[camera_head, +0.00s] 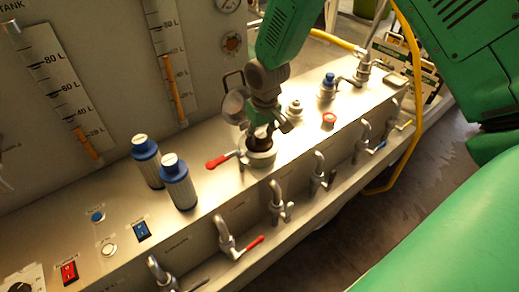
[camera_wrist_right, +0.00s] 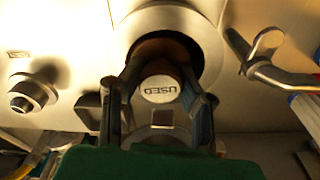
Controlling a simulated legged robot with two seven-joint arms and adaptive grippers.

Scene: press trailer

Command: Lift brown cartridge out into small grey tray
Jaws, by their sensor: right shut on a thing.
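My right gripper (camera_head: 264,126) reaches down to the round metal housing (camera_head: 260,158) on the steel bench. It is shut on the brown cartridge (camera_head: 262,143), whose dark brown top shows at the housing mouth. In the right wrist view the fingers (camera_wrist_right: 163,98) sit on either side of the cartridge's pale cap (camera_wrist_right: 160,88), marked USED, within the housing ring (camera_wrist_right: 205,35). The lower part of the cartridge is hidden in the housing. A small greyish rectangular piece (camera_head: 396,80) at the bench's far right end may be the small grey tray; I cannot tell. My left gripper is not in view.
Two blue-capped grey cartridges (camera_head: 178,183) stand left of the housing. A red-handled valve (camera_head: 221,160) is beside it, and a round lid (camera_head: 236,105) stands open behind it. Several taps line the bench front. A yellow hose (camera_head: 415,100) hangs at the right.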

